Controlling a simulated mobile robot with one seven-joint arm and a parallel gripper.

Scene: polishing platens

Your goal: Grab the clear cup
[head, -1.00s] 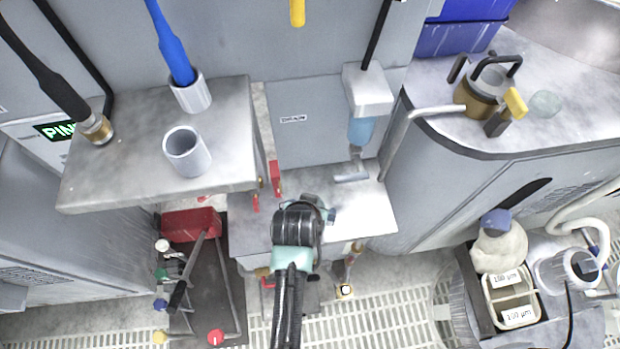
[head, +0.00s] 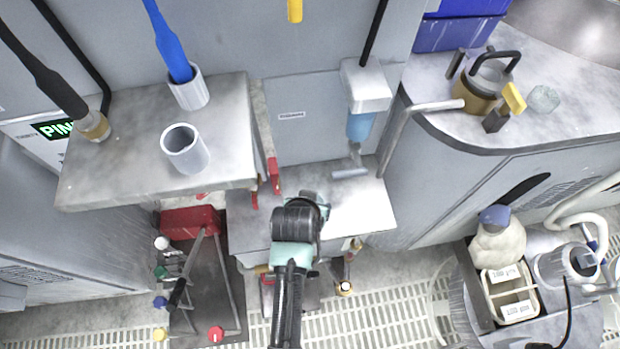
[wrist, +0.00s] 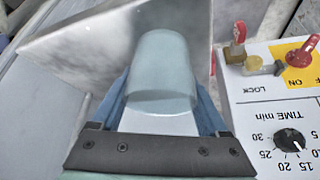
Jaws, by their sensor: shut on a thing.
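The clear cup (wrist: 160,60) is a pale, see-through, blue-grey cup. In the wrist view it stands between the two blue fingers of my gripper (wrist: 162,100), which is shut on it. A tilted-looking pale metal surface shows behind the cup. In the head view my gripper (head: 320,205) is over the low metal shelf (head: 352,215), and my arm hides most of the cup there.
A control panel with a time dial (wrist: 288,140) and red knob is close on the right in the wrist view. A raised metal shelf (head: 120,185) with a white cup (head: 185,150) stands left. A blue-bodied dispenser (head: 360,125) hangs behind. A translucent object (head: 543,98) sits on the right counter.

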